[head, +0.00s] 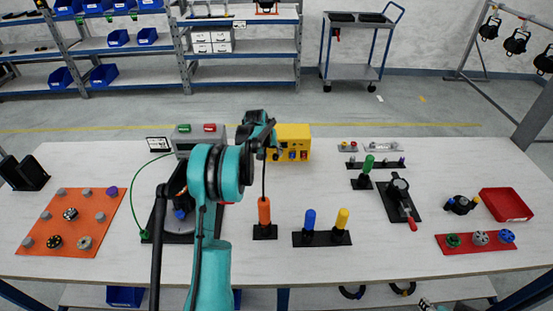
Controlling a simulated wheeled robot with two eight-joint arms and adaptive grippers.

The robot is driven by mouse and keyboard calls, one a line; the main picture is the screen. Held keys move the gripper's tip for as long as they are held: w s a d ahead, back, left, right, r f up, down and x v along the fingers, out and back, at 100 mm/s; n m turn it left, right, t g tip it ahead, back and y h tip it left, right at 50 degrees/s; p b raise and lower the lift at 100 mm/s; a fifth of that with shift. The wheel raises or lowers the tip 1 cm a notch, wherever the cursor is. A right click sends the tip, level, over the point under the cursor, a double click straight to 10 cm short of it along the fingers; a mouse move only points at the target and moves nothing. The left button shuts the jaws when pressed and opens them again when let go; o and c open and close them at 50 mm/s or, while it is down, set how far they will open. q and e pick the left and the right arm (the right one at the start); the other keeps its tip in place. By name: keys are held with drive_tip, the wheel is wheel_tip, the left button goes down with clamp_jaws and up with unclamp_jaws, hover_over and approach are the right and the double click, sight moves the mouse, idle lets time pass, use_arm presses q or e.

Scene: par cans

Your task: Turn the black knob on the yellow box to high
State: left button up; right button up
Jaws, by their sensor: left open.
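The yellow box (295,134) stands at the back middle of the table. Its front face carries several small controls, too small to tell apart clearly. I cannot make out the black knob or its setting for certain. My left gripper (268,147) is in front of the left part of the yellow box and hides some of it. Its fingers are open, and I see nothing held between them. Whether it touches the box cannot be told. My right gripper does not show clearly.
A grey box (183,137) with green and red buttons stands left of the yellow box. An orange cylinder (264,212) stands upright below my gripper. Blue (309,220) and yellow (342,218) cylinders stand to its right. A green cylinder (368,164) is right of the yellow box.

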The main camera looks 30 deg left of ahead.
sight(275, 158)
use_arm(q)
drive_tip(key=shift+b+x, duration=0.45)
drive_tip(key=shift+x, duration=1.4)
drive_tip(key=shift+c, duration=0.3)
drive_tip(key=shift+r, duration=0.1)
clamp_jaws()
